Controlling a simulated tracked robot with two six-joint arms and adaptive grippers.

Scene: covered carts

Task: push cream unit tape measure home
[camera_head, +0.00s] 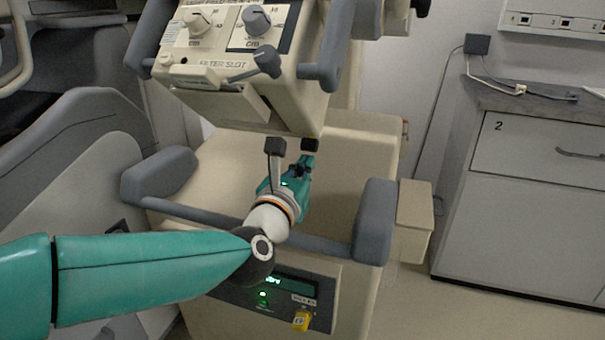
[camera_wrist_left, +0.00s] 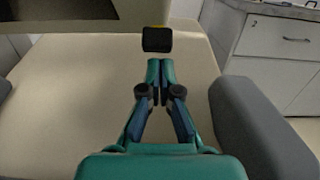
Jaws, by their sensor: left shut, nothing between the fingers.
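The cream unit (camera_head: 345,165) stands in front of me, with its control head (camera_head: 235,85) overhanging a cream top. A small black block with a yellow edge (camera_head: 310,145), which looks like the tape measure, shows below the lower right edge of the head. In the left wrist view the black block (camera_wrist_left: 157,40) is straight ahead of the fingertips. My left gripper (camera_head: 308,161) is shut and empty over the cream top, its tips just short of the block in the picture. The wrist view shows its fingers together (camera_wrist_left: 160,62). I cannot tell whether they touch it. My right gripper is not in view.
Grey padded armrests (camera_head: 375,222) flank the cream top, with a grey rail at its front. A green display (camera_head: 275,285) and a yellow tag (camera_head: 302,320) sit on the front panel. A grey cabinet (camera_head: 545,200) stands at the right, with open floor between.

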